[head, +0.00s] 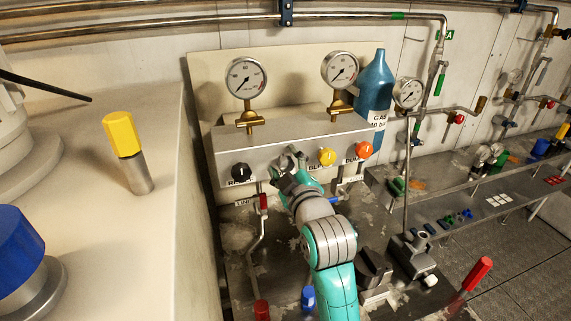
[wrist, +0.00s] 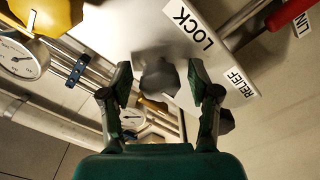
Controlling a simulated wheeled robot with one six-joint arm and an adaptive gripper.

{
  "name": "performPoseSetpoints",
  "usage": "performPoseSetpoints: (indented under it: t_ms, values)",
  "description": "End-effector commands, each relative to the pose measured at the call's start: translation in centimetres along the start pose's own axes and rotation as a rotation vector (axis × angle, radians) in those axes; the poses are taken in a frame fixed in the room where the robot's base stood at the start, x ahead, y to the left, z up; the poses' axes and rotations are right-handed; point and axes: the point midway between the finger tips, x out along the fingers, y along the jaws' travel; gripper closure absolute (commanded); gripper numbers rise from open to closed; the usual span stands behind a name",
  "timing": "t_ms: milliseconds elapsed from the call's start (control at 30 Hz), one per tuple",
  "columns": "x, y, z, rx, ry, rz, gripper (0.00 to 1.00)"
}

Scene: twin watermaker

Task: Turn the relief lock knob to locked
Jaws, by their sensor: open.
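The relief lock knob (wrist: 160,80) is a dark grey faceted knob beside the LOCK label (wrist: 189,25) in the wrist view. My gripper (wrist: 160,74) is open, with one finger on each side of the knob. Gaps seem to show between the fingers and the knob, but I cannot tell how deep the fingers reach. In the head view my gripper (head: 289,161) is at the front of the grey panel box (head: 285,135) and mostly hides the lock knob. The knob's turn position cannot be read.
The black relief knob (head: 241,172) is left of my gripper. A yellow knob (head: 326,157) and an orange knob (head: 364,149) are to the right. Two gauges (head: 246,78) (head: 340,70) stand above. A red-handled lever (head: 263,203) hangs below left.

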Motion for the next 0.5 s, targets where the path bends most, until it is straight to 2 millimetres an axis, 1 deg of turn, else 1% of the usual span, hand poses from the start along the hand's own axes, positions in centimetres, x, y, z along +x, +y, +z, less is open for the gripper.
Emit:
performPoseSetpoints:
  t_ms: [33,67,100,167,200,267,500]
  values:
    - [-0.01,0.0,0.01,0.0,0.0,0.0,0.44]
    - [-0.01,0.0,0.0,0.0,0.0,0.0,0.51]
    - [-0.01,0.0,0.0,0.0,0.0,0.0,0.61]
    - [-0.02,-0.01,0.01,0.0,0.0,0.0,0.76]
    - [-0.02,-0.01,0.01,0.0,0.0,0.0,0.86]
    - [-0.02,-0.01,0.01,0.0,0.0,0.0,0.99]
    - [-0.02,-0.01,0.01,0.011,0.0,0.0,0.99]
